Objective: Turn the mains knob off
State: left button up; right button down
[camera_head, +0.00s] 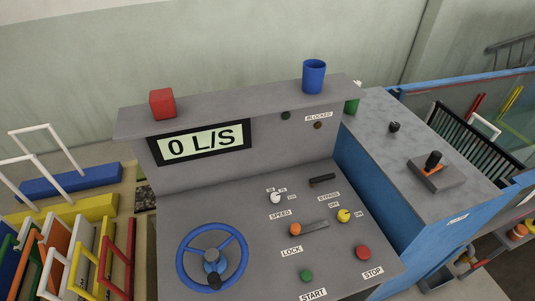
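No knob in view carries a label that I can read as mains. A black-handled knob with an orange part (433,162) stands on a grey plate on top of the blue cabinet (385,190), right of the console. A yellow knob (343,215) sits on the sloping console panel, beside small OFF and ON labels and below the word BYPASS. A small white ON-like label (459,218) is on the cabinet's right side. Neither of my grippers is in view.
The console has a blue handwheel (212,258), white speed knob (275,197), orange lock knob (295,229), green start button (306,276) and red stop button (363,252). A red cube (162,103) and blue cup (314,76) stand on its ledge.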

aim_at(343, 215)
jog(key=k+l+u, duration=0.1)
jog(key=k, duration=0.4)
jog(key=k+l+u, duration=0.1)
jog(key=k, duration=0.4)
